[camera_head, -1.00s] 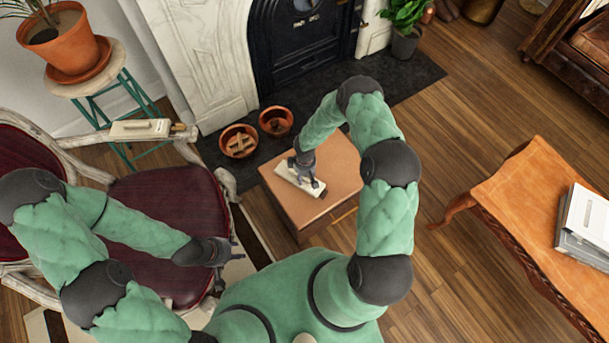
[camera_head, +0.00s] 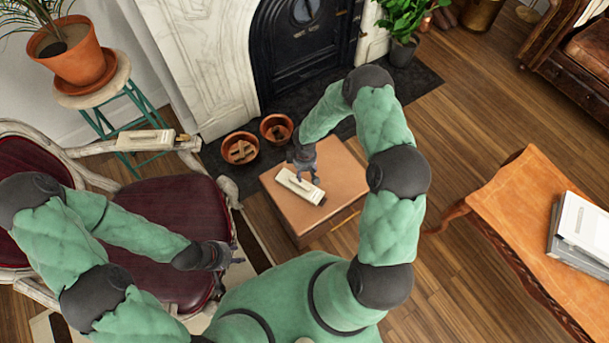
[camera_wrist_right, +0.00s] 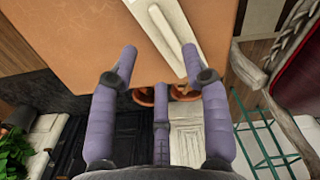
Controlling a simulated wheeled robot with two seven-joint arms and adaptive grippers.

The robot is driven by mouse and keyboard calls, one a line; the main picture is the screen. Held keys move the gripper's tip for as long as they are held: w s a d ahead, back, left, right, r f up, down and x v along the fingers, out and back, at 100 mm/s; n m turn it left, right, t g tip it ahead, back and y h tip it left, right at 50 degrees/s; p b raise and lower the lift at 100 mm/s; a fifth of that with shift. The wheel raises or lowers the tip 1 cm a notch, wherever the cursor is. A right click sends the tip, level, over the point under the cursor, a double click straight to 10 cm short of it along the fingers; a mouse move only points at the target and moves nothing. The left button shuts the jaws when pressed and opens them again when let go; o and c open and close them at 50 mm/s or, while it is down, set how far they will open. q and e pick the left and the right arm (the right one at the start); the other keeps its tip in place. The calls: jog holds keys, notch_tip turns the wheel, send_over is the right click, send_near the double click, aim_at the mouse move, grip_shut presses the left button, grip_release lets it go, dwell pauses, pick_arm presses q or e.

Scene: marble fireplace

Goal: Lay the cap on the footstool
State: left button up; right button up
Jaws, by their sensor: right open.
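No cap can be made out in either view. A low box-like stool with a tan top, apparently the footstool (camera_head: 343,183), stands before the fireplace. A flat cream piece with a pale raised strip (camera_head: 300,187) lies on its top. My right gripper (camera_head: 306,174) is at the fireplace side of this piece, fingers apart and empty.
A similar cream piece (camera_head: 145,140) lies on the arm of the red chair (camera_head: 180,205). Two terracotta pots (camera_head: 239,148) stand on the dark hearth. An orange-topped table (camera_head: 520,195) with books is at the right. Floor between stool and table is clear.

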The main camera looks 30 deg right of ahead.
jog(key=s+a+r+m+y, duration=0.2)
jog(key=s+a+m, duration=0.2)
jog(key=s+a, duration=0.3)
jog(key=s+a+r+m+y, duration=0.2)
jog(key=s+a, duration=0.5)
jog(key=s, duration=0.5)
jog(key=r+m, duration=0.1)
jog(key=m, duration=0.1)
jog(key=shift+s+a+m, duration=0.2)
jog(key=shift+a+m, duration=0.1)
dwell(1.5)
